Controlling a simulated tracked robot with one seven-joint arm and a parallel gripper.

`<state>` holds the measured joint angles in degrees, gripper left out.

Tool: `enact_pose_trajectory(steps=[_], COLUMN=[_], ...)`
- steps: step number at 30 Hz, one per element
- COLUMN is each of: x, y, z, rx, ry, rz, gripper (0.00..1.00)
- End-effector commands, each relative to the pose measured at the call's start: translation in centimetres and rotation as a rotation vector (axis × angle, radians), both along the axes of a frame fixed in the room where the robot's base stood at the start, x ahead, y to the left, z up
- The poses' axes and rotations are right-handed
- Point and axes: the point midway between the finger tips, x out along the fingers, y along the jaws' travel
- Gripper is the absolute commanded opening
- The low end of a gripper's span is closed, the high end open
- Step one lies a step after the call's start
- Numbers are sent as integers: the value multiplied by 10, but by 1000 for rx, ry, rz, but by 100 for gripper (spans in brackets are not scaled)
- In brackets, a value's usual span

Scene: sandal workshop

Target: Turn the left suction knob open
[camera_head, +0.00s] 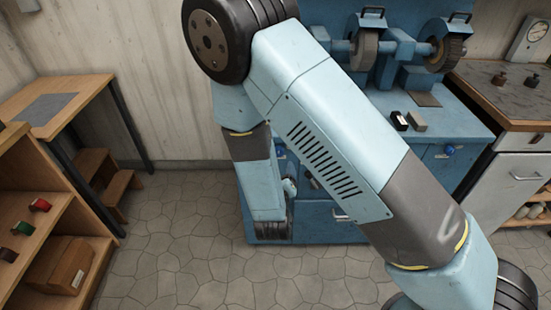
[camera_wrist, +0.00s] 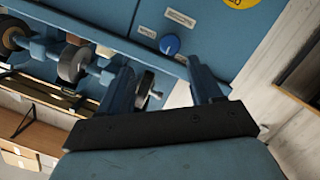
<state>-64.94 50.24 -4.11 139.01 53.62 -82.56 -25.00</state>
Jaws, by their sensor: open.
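A round blue knob (camera_wrist: 169,44) sits on the blue front panel in the wrist view, with small pale label plates beside it. My gripper (camera_wrist: 162,66) is open and empty, its two dark blue fingers apart. In the head view, a blue knob (camera_head: 281,153) shows on the left part of the bench front, partly hidden by my arm. Another blue knob (camera_head: 448,150) is on the right part. The knob's turn position is too small to read.
The blue bench (camera_head: 462,128) carries grinding wheels (camera_head: 365,48) and a few small blocks. A wooden shelf (camera_head: 55,215) with small coloured items and a side table (camera_head: 55,100) stand at left. A grey cabinet (camera_head: 520,160) stands at right. The stone floor between is clear.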

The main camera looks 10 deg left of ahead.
Motion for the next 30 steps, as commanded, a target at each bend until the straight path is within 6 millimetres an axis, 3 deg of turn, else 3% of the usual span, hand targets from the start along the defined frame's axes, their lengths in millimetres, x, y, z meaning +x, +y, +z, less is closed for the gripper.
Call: enact_pose_trajectory(steps=[6, 13, 20, 30], x=[-33, -42, -16, 43], y=[4, 5, 9, 21], z=[-21, -25, -25, -24], rx=[-115, -156, -154, -153], ry=[-144, -204, -205, -205], rz=[54, 74, 71, 73], gripper=[65, 65, 65, 65])
